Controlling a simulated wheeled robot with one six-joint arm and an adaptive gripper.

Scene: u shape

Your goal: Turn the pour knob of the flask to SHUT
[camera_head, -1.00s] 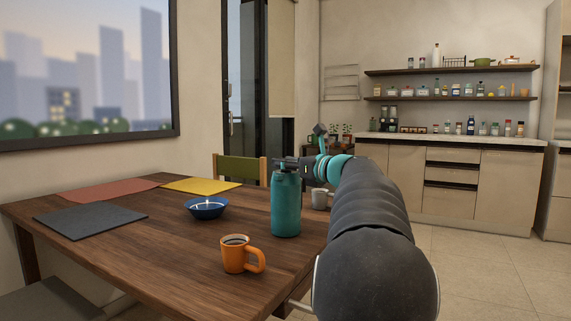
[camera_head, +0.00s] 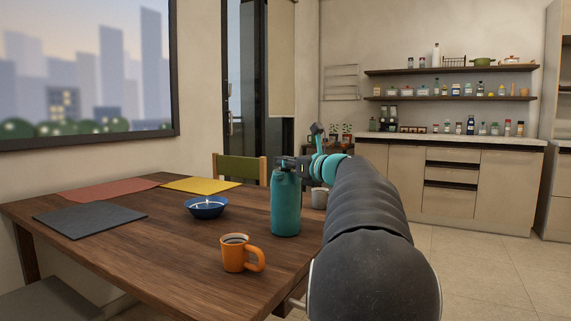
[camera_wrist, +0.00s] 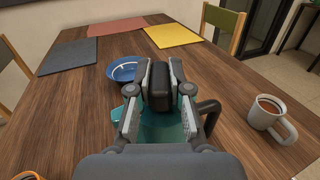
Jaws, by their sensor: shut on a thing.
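The teal flask (camera_head: 285,206) stands upright on the wooden table, near its right edge. Its top and dark handle (camera_wrist: 209,112) show in the wrist view, with the teal body (camera_wrist: 160,128) partly hidden below my gripper. My gripper (camera_wrist: 160,84) is at the top of the flask, its two fingers on either side of the dark knob (camera_wrist: 160,98) and shut on it. It also shows in the head view (camera_head: 290,163), where the fingers hide the knob. I cannot read any marking on the knob.
A blue bowl (camera_head: 206,207) stands left of the flask and an orange mug (camera_head: 237,254) in front of it. A pale mug (camera_wrist: 266,111) stands close to its right. Grey (camera_head: 90,221), red and yellow mats lie farther off.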

